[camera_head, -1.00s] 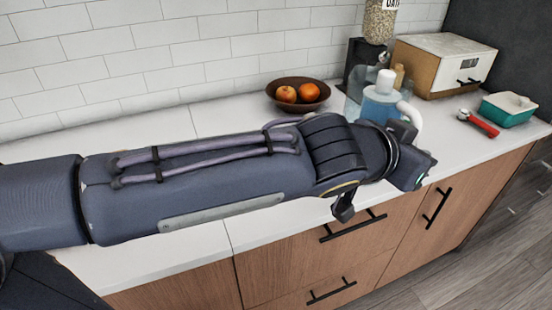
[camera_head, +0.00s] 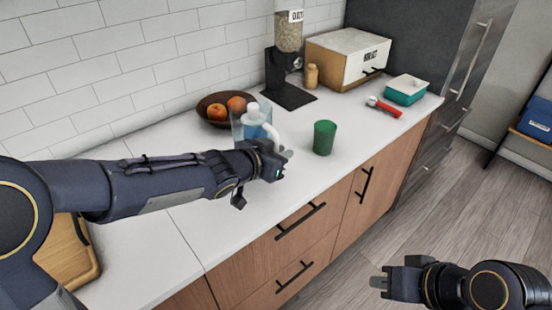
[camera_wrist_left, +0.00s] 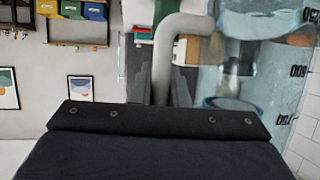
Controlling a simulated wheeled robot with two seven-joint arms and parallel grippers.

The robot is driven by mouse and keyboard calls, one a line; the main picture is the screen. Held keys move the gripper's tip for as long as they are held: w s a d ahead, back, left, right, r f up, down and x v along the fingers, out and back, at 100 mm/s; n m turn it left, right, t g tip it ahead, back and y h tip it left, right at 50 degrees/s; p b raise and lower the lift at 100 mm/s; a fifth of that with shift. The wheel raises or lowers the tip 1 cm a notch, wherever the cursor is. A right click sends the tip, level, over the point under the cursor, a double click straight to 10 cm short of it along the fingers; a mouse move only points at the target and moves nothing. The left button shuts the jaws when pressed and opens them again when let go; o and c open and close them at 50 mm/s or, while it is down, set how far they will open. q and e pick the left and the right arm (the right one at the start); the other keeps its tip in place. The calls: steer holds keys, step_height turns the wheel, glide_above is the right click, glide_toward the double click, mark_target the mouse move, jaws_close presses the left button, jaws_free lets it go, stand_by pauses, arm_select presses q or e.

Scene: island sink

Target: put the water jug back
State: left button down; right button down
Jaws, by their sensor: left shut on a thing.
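The water jug (camera_head: 262,130) is clear with blue water and a white lid and handle. It is at the counter's back left, in front of the fruit bowl. My left gripper (camera_head: 280,160) is shut on its white handle. In the left wrist view the jug's body (camera_wrist_left: 255,60) with volume marks fills the right side, and the handle (camera_wrist_left: 165,50) runs down between the fingers. I cannot tell whether the jug's base touches the counter, as my arm hides it. My right gripper (camera_head: 378,283) is low at the front right, over the floor, with nothing seen in it.
A green cup (camera_head: 324,138) stands just right of the jug. Behind are a brown bowl (camera_head: 205,111) of fruit, an oats dispenser (camera_head: 288,75), a small jar (camera_head: 312,76) and a bread box (camera_head: 345,60). A red-handled tool (camera_head: 384,107) and teal dish (camera_head: 405,92) are farther right.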

arm_select(q)
steer(key=shift+w+a+f+b, duration=0.15)
steer(key=shift+w+f, duration=0.1)
steer(key=shift+f, duration=0.55)
steer(key=shift+w+a+f+b, duration=0.1)
steer(key=shift+w+f, duration=0.2)
steer(key=shift+f, duration=0.55)
steer(key=shift+w+a+f+b, duration=0.15)
steer(key=shift+w+f, duration=0.1)
steer(key=shift+f, duration=0.55)
steer(key=shift+f, duration=0.2)
steer(key=c, duration=1.4)
jaws_free()
